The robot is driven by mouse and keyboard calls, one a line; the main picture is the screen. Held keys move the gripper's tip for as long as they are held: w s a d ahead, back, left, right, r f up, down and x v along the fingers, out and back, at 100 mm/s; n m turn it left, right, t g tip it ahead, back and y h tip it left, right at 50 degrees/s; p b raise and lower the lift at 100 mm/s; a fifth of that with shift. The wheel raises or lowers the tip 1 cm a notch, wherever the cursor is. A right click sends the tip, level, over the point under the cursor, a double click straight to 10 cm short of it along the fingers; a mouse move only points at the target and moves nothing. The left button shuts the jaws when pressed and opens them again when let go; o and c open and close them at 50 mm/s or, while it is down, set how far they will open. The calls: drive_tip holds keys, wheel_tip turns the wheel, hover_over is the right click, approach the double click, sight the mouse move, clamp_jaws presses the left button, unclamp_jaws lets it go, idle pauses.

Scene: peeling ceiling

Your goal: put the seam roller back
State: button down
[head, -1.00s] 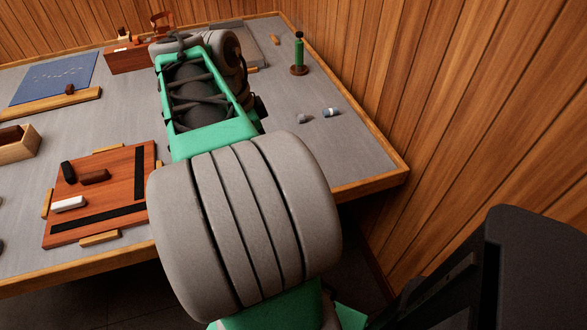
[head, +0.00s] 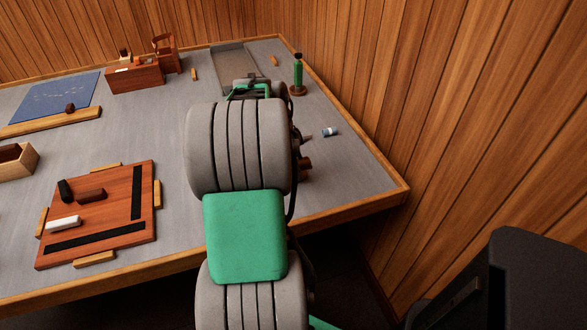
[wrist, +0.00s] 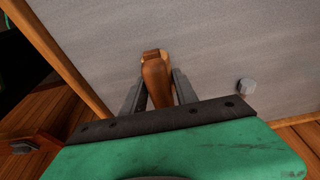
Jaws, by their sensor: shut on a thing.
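The seam roller (wrist: 156,80) shows in the wrist view as a slim, rounded brown wooden piece between my fingers. My gripper (wrist: 160,88) is shut on it, above the grey tabletop (wrist: 215,45). Its roller end cannot be made out. In the head view my arm hides most of the gripper. A small brown shape shows at the right of the arm, but I cannot tell whether it is the held roller.
A reddish board (head: 100,215) with several blocks lies front left. A wood-plank wall (head: 440,100) bounds the right side.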

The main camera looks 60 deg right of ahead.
drive_tip(key=shift+f, duration=0.35)
drive_tip(key=c, duration=0.9)
unclamp_jaws()
drive_tip(key=shift+c, duration=0.2)
drive_tip(key=p+v, duration=0.1)
drive_tip(key=v, duration=1)
drive_tip(key=shift+r+p, duration=0.35)
drive_tip(key=shift+r, duration=0.05)
drive_tip(key=shift+w+a+r, duration=0.15)
drive_tip(key=shift+r, duration=0.1)
drive_tip(key=w+a+f+n+t, duration=0.1)
drive_tip(key=w+a+n, duration=0.4)
drive_tip(key=a, duration=0.2)
drive_tip(key=w+a+n+t, duration=0.1)
drive_tip(key=w+a+n, duration=0.4)
drive_tip(key=a, duration=0.2)
drive_tip(key=s+a+f+n+t+y, duration=0.1)
drive_tip(key=a+f+n, duration=0.2)
drive_tip(key=a+n, duration=0.5)
drive_tip(key=s+a+f+n+t+y, duration=0.1)
drive_tip(key=a+f+n, duration=0.2)
drive_tip(key=a+n, duration=0.6)
drive_tip(key=a, duration=1)
drive_tip(key=shift+a+f, duration=0.2)
